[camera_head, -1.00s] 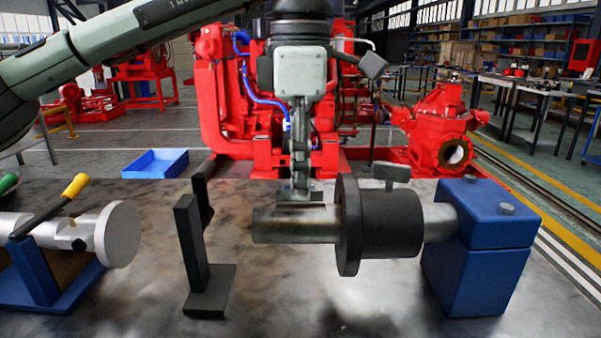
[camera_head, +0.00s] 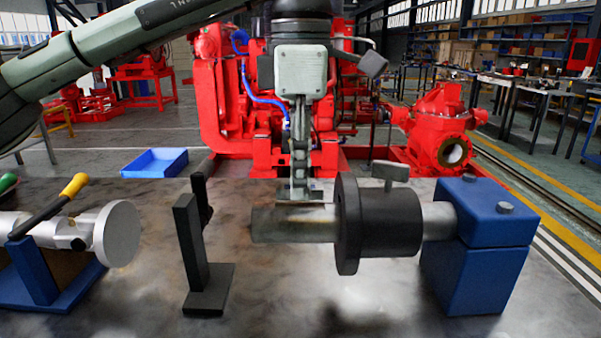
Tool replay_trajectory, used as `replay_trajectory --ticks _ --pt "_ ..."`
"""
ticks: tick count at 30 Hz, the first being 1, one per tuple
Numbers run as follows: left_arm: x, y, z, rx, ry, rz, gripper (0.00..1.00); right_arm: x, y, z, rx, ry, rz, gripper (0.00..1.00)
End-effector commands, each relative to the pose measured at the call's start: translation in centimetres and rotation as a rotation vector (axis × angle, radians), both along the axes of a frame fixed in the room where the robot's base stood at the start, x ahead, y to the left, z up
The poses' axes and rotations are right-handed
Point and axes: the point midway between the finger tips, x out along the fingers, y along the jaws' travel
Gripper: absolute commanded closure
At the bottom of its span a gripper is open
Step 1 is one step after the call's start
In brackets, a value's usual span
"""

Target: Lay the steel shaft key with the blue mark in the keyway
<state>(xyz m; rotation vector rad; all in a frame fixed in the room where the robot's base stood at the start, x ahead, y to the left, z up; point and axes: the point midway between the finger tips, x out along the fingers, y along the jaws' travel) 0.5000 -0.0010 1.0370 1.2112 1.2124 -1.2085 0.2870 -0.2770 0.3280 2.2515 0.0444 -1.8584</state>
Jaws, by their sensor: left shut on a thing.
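The grey steel shaft (camera_head: 292,226) lies level on the right half of the bench, its free end pointing left. A black coupling hub (camera_head: 378,222) sits around it. My left gripper (camera_head: 300,190) comes down from above, over the top of the shaft just left of the hub's flange. It is shut on the shaft key (camera_head: 314,197), a small grey bar close to the shaft's top. I cannot tell whether the key touches the shaft. The blue mark and the keyway cannot be made out. My right gripper is not in view.
A blue clamp block (camera_head: 477,245) holds the shaft's right end. A black upright stand (camera_head: 192,250) is left of the shaft. A silver cylinder on a blue base (camera_head: 118,234) is far left. A blue tray (camera_head: 155,163) lies behind. The front bench is clear.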

Motion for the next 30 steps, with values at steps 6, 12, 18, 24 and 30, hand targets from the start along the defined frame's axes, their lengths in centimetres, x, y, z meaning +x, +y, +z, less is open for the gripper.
replay_trajectory --ticks 6,12,18,24,30 --pt "0.0 0.0 0.0 0.000 0.000 0.000 1.00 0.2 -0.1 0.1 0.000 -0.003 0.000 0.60" --pt "0.0 0.0 -0.5 0.000 0.000 0.000 1.00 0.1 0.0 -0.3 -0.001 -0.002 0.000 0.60" --pt "0.0 0.0 -1.0 0.000 0.000 0.000 1.00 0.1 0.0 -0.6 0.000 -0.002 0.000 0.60" --pt "0.0 0.0 -1.5 -0.001 0.000 0.000 1.00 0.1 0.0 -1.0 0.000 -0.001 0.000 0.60" --pt "0.0 0.0 -1.7 -0.001 -0.001 0.000 0.80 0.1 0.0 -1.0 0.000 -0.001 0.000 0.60"
